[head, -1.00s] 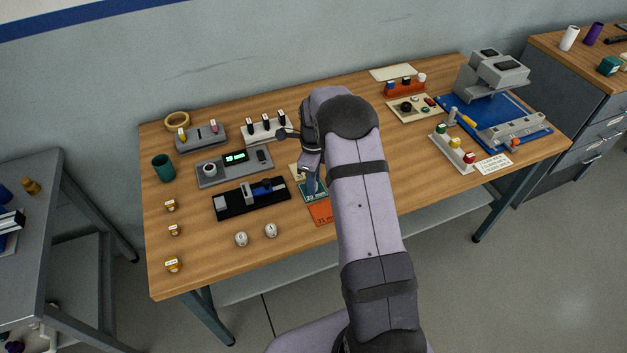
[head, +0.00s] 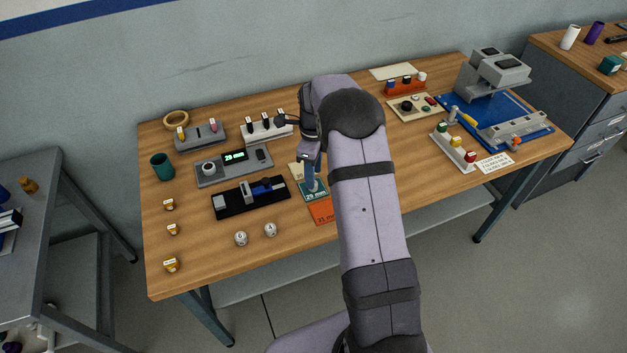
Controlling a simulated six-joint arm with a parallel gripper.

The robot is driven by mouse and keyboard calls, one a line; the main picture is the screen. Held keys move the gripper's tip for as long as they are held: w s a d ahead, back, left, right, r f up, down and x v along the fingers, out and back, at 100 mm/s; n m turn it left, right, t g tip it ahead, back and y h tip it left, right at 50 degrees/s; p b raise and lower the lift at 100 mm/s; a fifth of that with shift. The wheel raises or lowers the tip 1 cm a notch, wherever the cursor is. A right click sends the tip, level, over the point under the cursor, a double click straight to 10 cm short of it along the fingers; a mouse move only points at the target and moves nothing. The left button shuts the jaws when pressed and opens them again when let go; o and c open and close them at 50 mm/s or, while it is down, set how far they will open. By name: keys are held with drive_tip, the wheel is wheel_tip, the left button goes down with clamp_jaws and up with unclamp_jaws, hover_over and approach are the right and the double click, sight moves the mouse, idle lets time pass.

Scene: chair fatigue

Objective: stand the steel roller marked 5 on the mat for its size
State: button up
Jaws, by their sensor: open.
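My gripper (head: 312,178) is open and points down over the teal mat (head: 320,197), which reads 25 mm. A small pale steel roller (head: 314,188) appears to stand upright on this mat, just below the fingertips; its mark cannot be read. An orange mat (head: 321,212) lies in front of the teal one, and a cream mat (head: 296,171) lies behind, partly hidden by my gripper. Two more steel rollers, a left one (head: 240,239) and a right one (head: 270,230), stand on the bare wood near the front edge, their marks too small to be sure of.
A black caliper-like device (head: 225,205) and a grey gauge with a green display (head: 240,172) stand left of the mats. Small labelled yellow items (head: 171,265) line the left side. My arm hides the table's middle. The front left wood is mostly clear.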

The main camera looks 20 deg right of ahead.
wheel_tip(320, 180, up, 8)
drive_tip(key=b, duration=0.2)
drive_tip(key=s+a+f+n, duration=0.1)
drive_tip(key=s+a+n, duration=0.2)
drive_tip(key=s+n, duration=0.5)
drive_tip(key=s+a+f+n, duration=0.1)
drive_tip(key=s+a+n, duration=0.2)
drive_tip(key=s+n, duration=0.6)
drive_tip(key=s+a+f+n, duration=0.1)
drive_tip(key=s+a+n, duration=0.3)
drive_tip(key=s+n, duration=0.4)
drive_tip(key=s, duration=0.3)
drive_tip(key=shift+n, duration=0.4)
drive_tip(key=shift+f, duration=0.1)
drive_tip(key=shift+r+p, duration=0.35)
drive_tip(key=shift+p, duration=0.25)
